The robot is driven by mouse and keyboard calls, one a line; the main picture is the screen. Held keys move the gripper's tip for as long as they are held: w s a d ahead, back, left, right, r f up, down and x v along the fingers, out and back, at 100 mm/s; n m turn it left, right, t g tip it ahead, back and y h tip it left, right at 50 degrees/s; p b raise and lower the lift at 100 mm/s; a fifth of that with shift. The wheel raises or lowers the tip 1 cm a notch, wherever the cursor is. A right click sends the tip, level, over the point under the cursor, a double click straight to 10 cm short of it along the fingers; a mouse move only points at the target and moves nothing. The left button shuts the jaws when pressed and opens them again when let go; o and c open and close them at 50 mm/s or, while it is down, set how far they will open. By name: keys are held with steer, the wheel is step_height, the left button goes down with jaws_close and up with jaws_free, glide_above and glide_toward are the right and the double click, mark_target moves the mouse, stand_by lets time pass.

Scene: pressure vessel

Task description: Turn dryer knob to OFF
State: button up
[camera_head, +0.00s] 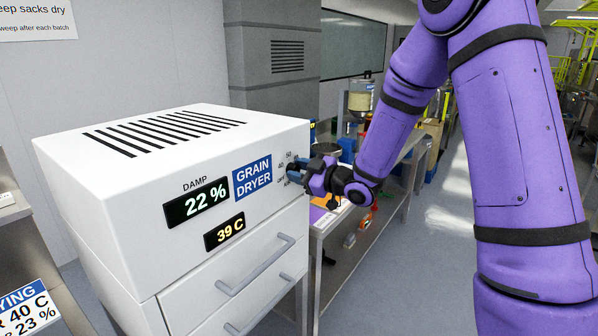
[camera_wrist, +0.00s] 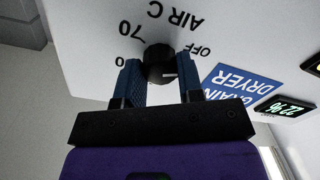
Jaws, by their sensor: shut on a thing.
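The grain dryer (camera_head: 110,190) is a white box on the left in the head view, with a blue GRAIN DRYER label and displays reading 22 % and 39 C. Its black round knob (camera_wrist: 158,62) shows in the wrist view, under the lettering AIR C, with 70 on one side and OFF on the other. A pale mark on the knob's edge lies on the OFF side; I cannot tell its exact setting. My gripper (camera_wrist: 160,82) is shut on the knob, one blue finger on each side. In the head view my gripper (camera_head: 297,172) hides most of the knob.
Two drawer handles (camera_head: 255,264) stick out below the knob on the dryer's front. A metal bench (camera_head: 345,235) with containers and small items stands just right of the dryer. The floor (camera_head: 420,260) beyond the bench is clear. A sign (camera_head: 28,308) stands at lower left.

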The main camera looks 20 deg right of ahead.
steer(key=shift+n, duration=0.8)
steer(key=o, duration=0.9)
steer(key=shift+s+d, duration=0.1)
steer(key=v, duration=1)
steer(key=shift+s+d, duration=0.1)
steer(key=shift+s, duration=0.2)
